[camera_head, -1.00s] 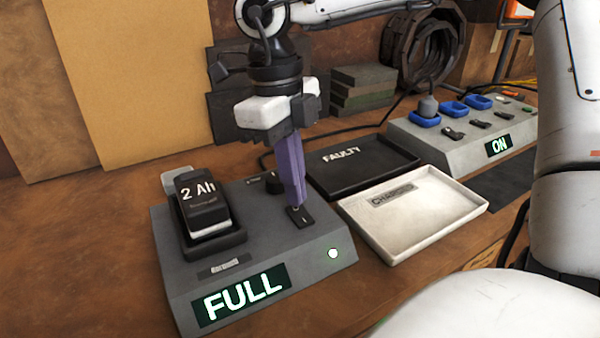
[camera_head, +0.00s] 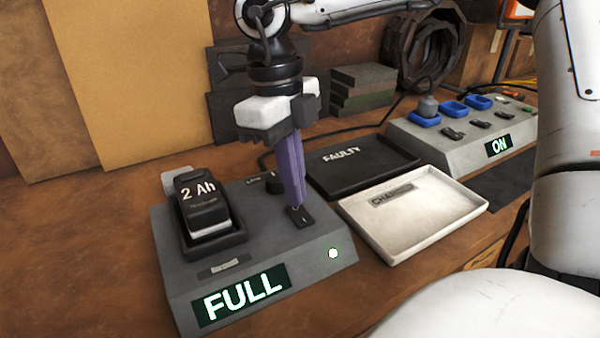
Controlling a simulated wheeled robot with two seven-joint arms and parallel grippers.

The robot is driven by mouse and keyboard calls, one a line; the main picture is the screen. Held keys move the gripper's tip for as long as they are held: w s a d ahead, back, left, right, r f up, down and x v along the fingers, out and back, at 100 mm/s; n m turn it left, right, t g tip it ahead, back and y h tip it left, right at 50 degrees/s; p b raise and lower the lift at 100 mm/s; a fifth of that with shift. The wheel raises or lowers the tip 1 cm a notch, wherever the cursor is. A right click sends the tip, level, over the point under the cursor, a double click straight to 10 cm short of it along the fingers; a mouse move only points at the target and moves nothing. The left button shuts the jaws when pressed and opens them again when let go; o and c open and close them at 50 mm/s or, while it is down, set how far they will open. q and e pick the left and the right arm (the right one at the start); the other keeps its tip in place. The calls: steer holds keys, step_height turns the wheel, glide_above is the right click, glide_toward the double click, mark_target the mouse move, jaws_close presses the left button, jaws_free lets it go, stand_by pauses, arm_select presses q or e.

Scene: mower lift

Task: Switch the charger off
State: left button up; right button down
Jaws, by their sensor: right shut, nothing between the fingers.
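The charger (camera_head: 285,232) is a grey sloped box on the wooden bench at the left front. Its display (camera_head: 241,295) reads FULL in lit letters, and a small lamp (camera_head: 333,253) on its front glows. A black battery (camera_head: 204,203) marked 2 Ah sits in the charger's bay. A small black rocker switch (camera_head: 301,218) is on the charger's top at the right. My right gripper (camera_head: 296,205) points down, shut and empty, with its purple fingertips at the rear edge of that switch. I cannot tell whether they touch it. My left gripper is not in view.
A black FAULTY tray (camera_head: 385,172) and a white tray (camera_head: 440,218) lie right of the charger. A grey power strip (camera_head: 445,153) with blue sockets and a lit ON display stands behind them. A black knob (camera_head: 273,182) is just left of my fingers.

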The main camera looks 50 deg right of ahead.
steer(key=shift+f+b, duration=0.6)
steer(key=shift+f, duration=0.1)
stand_by(0.8)
step_height(320, 180, up, 7)
steer(key=p, duration=0.5)
stand_by(0.3)
stand_by(0.5)
